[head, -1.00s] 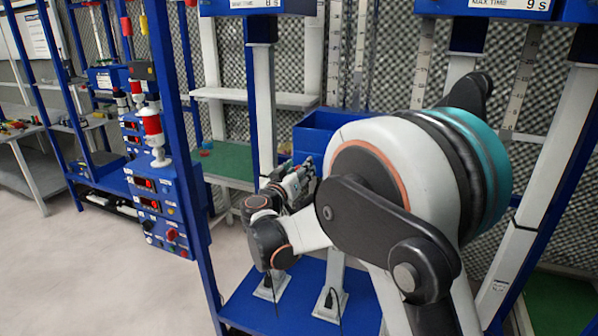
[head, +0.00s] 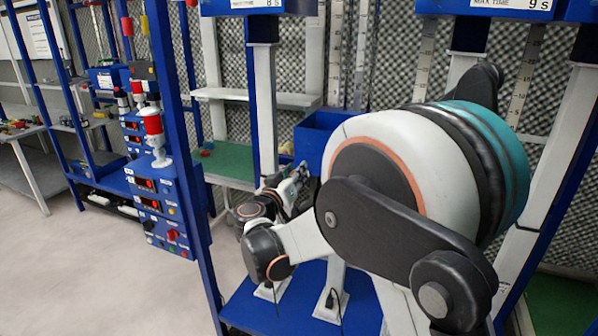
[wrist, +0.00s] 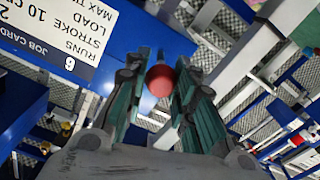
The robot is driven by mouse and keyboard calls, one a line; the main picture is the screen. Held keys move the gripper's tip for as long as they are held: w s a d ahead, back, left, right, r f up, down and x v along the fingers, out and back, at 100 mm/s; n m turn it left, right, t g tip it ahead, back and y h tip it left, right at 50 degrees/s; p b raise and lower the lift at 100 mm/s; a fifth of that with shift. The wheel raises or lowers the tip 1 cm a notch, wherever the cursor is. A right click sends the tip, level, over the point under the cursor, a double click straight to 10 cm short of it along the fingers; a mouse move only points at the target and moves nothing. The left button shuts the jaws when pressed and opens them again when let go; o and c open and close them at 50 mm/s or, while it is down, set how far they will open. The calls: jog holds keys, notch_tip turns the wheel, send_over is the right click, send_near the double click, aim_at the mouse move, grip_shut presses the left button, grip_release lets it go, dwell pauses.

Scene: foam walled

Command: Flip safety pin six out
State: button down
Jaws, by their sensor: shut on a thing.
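My gripper (wrist: 165,92) shows in the wrist view with its two green-sided fingers on either side of a round red knob (wrist: 159,80), and it is shut on it. The knob appears to be the head of the safety pin; the rest of the pin is hidden. A white job card (wrist: 58,38) with the number 6 hangs upside down in this view, left of the fingers, on a blue panel. In the head view my gripper (head: 297,180) is small and partly covered by my arm, in front of a blue upright, and the knob cannot be made out there.
Blue frames with white posts stand around my arm, and a blue bin (head: 313,137) is behind my gripper. A stack of control boxes (head: 160,205) with a red-and-white lamp (head: 154,135) stands to the left. The pale floor at the left front is clear.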

jog(key=shift+s, duration=0.1)
jog(key=c, duration=1.3)
grip_release()
jog(key=shift+a, duration=0.1)
jog(key=shift+s, duration=0.2)
jog(key=v, duration=1.1)
jog(key=shift+s+a, duration=0.1)
jog(key=shift+s, duration=0.25)
